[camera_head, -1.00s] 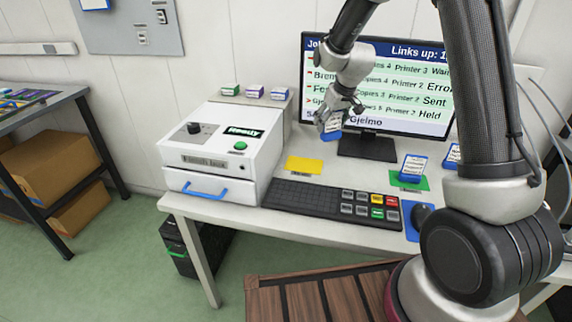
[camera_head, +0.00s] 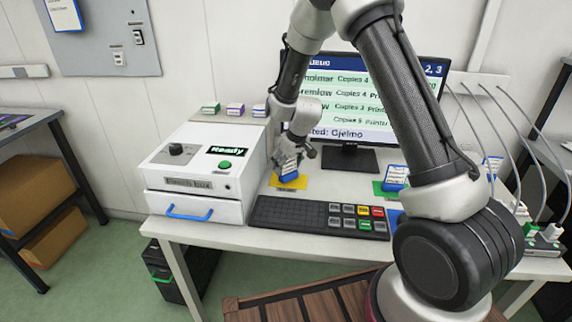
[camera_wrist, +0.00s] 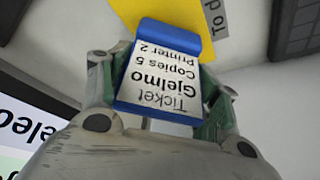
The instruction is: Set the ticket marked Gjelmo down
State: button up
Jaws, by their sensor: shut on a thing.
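The ticket marked Gjelmo (camera_wrist: 162,78) is a white card in a blue holder; the wrist view also reads "Copies 5, Printer 2". My gripper (camera_wrist: 160,90) is shut on it, one finger at each side. In the head view my gripper (camera_head: 290,158) holds the ticket (camera_head: 288,171) at the yellow mat (camera_head: 299,182), left of the monitor. The yellow mat also shows behind the ticket in the wrist view (camera_wrist: 130,10), with part of a printed label. I cannot tell whether the ticket's base touches the mat.
The white printer (camera_head: 192,175), showing "Ready", stands close on the left. A dark keyboard (camera_head: 290,214) with coloured keys lies in front. Another blue ticket (camera_head: 395,177) stands on a green mat (camera_head: 379,190) to the right. The monitor (camera_head: 365,100) is behind.

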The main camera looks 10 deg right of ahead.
jog(key=shift+f, duration=0.2)
jog(key=shift+f, duration=0.1)
jog(key=o, duration=1.1)
jog(key=shift+c, duration=0.2)
jog(key=s+d+f+v, duration=0.1)
jog(key=s+d+v, duration=0.1)
jog(key=v, duration=2)
jog(key=s+d+r+m, duration=0.1)
jog(key=s+d+r, duration=0.2)
jog(key=s, duration=0.6)
jog(key=s+d+r+m+h, duration=0.1)
jog(key=s+d+r, duration=0.3)
jog(key=s, duration=0.5)
jog(key=s+d+r+m, duration=0.2)
jog(key=s+d+r, duration=0.1)
jog(key=s, duration=0.7)
jog(key=shift+d+r+h, duration=0.25)
jog(key=shift+d+h, duration=0.15)
